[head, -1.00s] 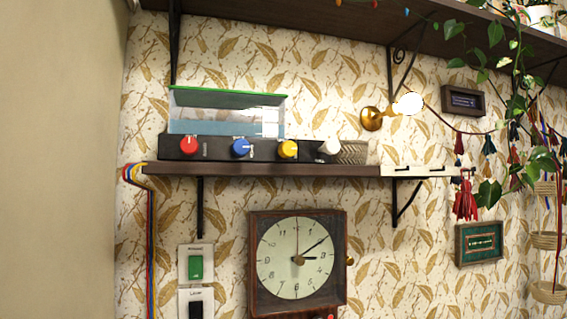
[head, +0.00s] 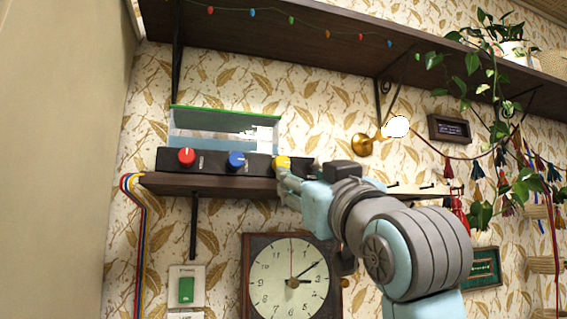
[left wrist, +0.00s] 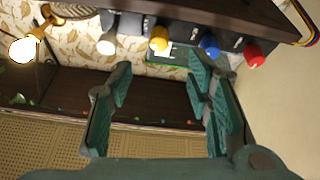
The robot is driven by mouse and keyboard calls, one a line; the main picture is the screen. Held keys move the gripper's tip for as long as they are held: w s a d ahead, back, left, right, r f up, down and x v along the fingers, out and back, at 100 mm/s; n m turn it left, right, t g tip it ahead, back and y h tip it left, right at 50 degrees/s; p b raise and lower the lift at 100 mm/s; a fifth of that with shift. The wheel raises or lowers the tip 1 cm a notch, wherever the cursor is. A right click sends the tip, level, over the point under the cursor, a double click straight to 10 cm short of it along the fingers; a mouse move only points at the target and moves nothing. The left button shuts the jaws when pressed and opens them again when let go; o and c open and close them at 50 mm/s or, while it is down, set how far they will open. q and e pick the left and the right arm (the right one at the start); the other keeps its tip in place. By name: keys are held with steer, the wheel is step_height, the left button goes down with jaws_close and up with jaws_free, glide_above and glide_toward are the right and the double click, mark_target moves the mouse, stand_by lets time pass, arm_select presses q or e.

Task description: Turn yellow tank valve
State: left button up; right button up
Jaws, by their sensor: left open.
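The yellow tank valve (head: 282,163) is a round knob on a dark panel (head: 213,162) below a clear tank (head: 223,130) with a green rim. It also shows in the left wrist view (left wrist: 159,38), which is upside down. My left gripper (head: 286,184) is at the valve's lower front in the head view and covers part of the panel. In the left wrist view my left gripper (left wrist: 158,72) is open and empty, its fingers apart, with the valve beyond the gap between the tips. Whether a finger touches the valve cannot be told. My right gripper is not in view.
A red knob (head: 187,157) and a blue knob (head: 236,160) sit left of the yellow one. A white knob (left wrist: 106,44) is its other neighbour. The panel stands on a dark shelf (head: 170,185). A wall clock (head: 287,280) hangs below, and a lit lamp (head: 396,127) is at upper right.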

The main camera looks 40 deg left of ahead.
mark_target(284, 165)
arm_select(q)
steer(key=p+x, duration=0.3)
steer(key=x, duration=1)
steer(key=shift+p, duration=0.4)
steer(key=shift+d, duration=0.1)
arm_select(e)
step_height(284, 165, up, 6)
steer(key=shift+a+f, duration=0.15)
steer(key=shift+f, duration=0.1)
arm_select(q)
steer(key=shift+r, duration=0.1)
jaws_close()
